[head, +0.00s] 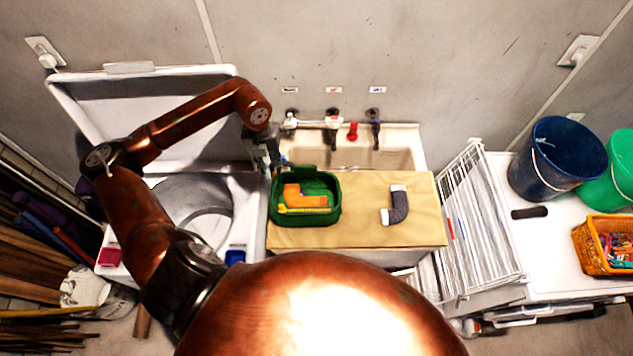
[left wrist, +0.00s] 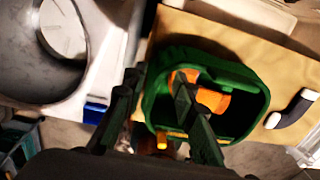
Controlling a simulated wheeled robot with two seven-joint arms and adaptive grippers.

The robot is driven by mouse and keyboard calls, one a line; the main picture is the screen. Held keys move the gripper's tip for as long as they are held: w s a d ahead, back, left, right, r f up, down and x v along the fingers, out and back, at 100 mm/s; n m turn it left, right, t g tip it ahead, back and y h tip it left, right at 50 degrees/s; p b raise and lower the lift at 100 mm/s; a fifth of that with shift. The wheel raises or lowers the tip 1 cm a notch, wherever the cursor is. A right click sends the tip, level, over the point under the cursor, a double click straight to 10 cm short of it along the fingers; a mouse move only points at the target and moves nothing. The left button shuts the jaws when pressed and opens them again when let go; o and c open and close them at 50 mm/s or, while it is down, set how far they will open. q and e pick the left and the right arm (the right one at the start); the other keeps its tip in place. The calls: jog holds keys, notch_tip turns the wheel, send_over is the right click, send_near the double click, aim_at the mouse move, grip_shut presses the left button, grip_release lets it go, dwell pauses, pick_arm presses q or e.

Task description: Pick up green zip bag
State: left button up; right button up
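The green zip bag (head: 334,212) sits open on the tan board at the left side, with an orange piece (head: 306,200) inside it. It also shows in the left wrist view (left wrist: 238,76). My left gripper (head: 273,168) is at the bag's upper left corner in the head view. In the left wrist view its two dark fingers (left wrist: 158,78) are apart, with the bag's left wall showing between them. I cannot tell whether they touch the bag. My right gripper is in neither view.
A grey elbow pipe with white ends (head: 398,205) lies on the tan board (head: 365,230) to the right. Taps (head: 332,125) stand behind at the sink. An open washer (head: 190,195) is at the left. A white wire rack (head: 475,225) stands right of the board.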

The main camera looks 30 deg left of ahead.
aim_at(273, 178)
pick_arm(q)
jog(key=shift+f, duration=0.3)
jog(key=f, duration=0.1)
jog(key=f+p, duration=0.1)
jog(key=f, duration=0.1)
jog(key=shift+s+d+f, duration=0.25)
jog(key=shift+s, duration=0.05)
notch_tip(273, 178, down, 3)
jog(key=shift+s+f+p, duration=0.15)
jog(key=shift+p, duration=0.45)
jog(key=shift+f, duration=0.1)
jog(key=c, duration=0.4)
grip_shut()
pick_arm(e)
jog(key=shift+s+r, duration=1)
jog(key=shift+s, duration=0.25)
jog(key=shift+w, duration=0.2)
